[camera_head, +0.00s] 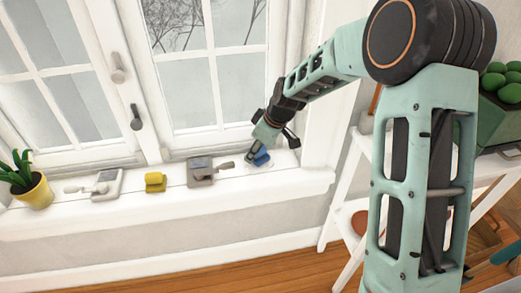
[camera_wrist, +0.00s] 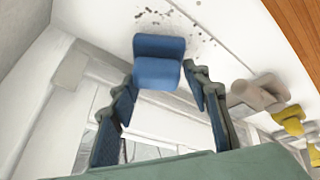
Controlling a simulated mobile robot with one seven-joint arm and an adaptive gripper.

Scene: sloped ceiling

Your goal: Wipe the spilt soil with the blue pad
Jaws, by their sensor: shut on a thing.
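The blue pad (camera_wrist: 158,48) is held between the fingertips of my gripper (camera_wrist: 161,75) in the wrist view. In the head view the blue pad (camera_head: 261,159) shows under my gripper (camera_head: 257,150), low over the right end of the white windowsill. I cannot tell whether the pad touches the sill. The spilt soil (camera_wrist: 197,30) is a scatter of small dark specks on the white surface, just beyond and beside the pad in the wrist view. In the head view my gripper and the pad hide most of that spot, and the specks are too small to make out.
A white shelf stand (camera_head: 343,190) stands to the right. The window is behind the sill.

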